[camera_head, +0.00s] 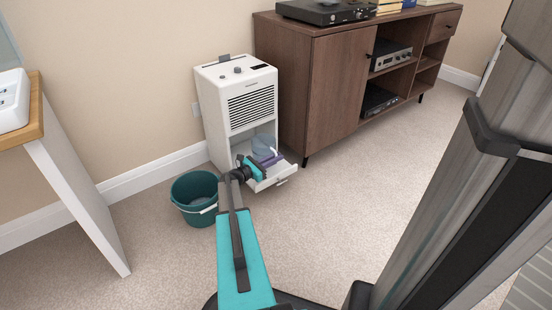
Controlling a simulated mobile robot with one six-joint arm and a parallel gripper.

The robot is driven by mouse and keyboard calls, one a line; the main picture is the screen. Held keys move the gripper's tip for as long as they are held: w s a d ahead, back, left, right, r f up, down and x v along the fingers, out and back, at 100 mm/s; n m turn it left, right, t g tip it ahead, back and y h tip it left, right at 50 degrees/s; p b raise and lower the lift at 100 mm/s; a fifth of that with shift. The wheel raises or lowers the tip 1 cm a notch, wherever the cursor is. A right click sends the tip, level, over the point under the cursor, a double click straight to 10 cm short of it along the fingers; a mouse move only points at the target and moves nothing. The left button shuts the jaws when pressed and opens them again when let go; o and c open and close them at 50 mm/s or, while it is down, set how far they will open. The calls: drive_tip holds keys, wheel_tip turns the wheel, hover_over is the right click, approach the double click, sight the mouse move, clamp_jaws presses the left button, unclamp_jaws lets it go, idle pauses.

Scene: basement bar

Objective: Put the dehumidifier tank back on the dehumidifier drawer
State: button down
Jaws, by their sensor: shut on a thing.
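The white dehumidifier (215,105) stands upright against the wall, with an open bay low in its front. Its white drawer (282,176) is pulled out at the bottom, with a handle on its front edge. The dehumidifier tank (263,146), bluish and see-through with a purple part, is at the bay opening, over the drawer. My gripper (258,165) reaches in from the front left and is shut on the tank. My gripper hides part of the tank and drawer, so I cannot tell whether the tank touches the drawer floor.
A teal bucket (194,196) with a pale handle stands on the carpet left of the dehumidifier. A brown cabinet (335,92) stands close on its right. A white-legged table (75,205) is at the left. Carpet (350,200) is clear in front of the cabinet.

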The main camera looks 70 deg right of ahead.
drive_tip(key=shift+f, duration=2.4)
drive_tip(key=c, duration=0.6)
unclamp_jaws()
drive_tip(key=shift+o, duration=0.2)
drive_tip(key=shift+s+a, duration=0.15)
drive_tip(key=shift+s, duration=0.05)
drive_tip(key=s+a, duration=0.5)
drive_tip(key=s, duration=0.2)
idle(1.5)
drive_tip(key=shift+a, duration=0.1)
idle(0.4)
